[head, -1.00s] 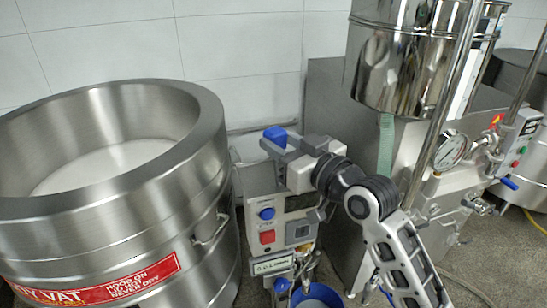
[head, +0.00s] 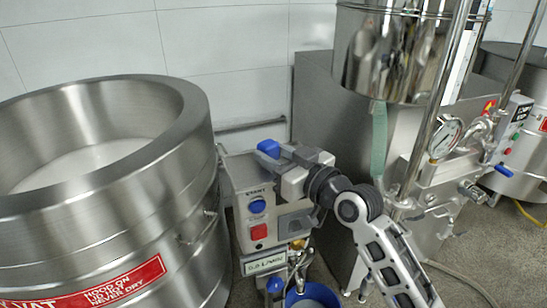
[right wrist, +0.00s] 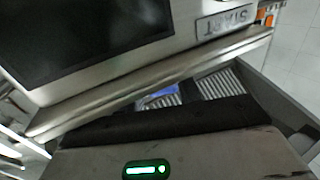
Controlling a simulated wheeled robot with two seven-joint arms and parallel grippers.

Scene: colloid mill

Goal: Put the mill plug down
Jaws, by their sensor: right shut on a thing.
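The mill plug (head: 268,147) is a small blue piece at the tip of my right gripper (head: 284,154). The gripper is shut on it, close over the top of the grey mill box (head: 238,181). I cannot tell whether the plug touches the box. In the right wrist view, a bit of the blue plug (right wrist: 160,97) shows between the ribbed finger pads, and the mill box's edge (right wrist: 150,85) with the START label lies close by. The fingers hide most of the plug. My left gripper is not in view.
A large steel vat (head: 105,240) with a red label stands at the left, close to the mill box. A blue bucket (head: 312,297) is below the box. A steel machine with a hopper (head: 395,50), gauge and pipes stands at the right.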

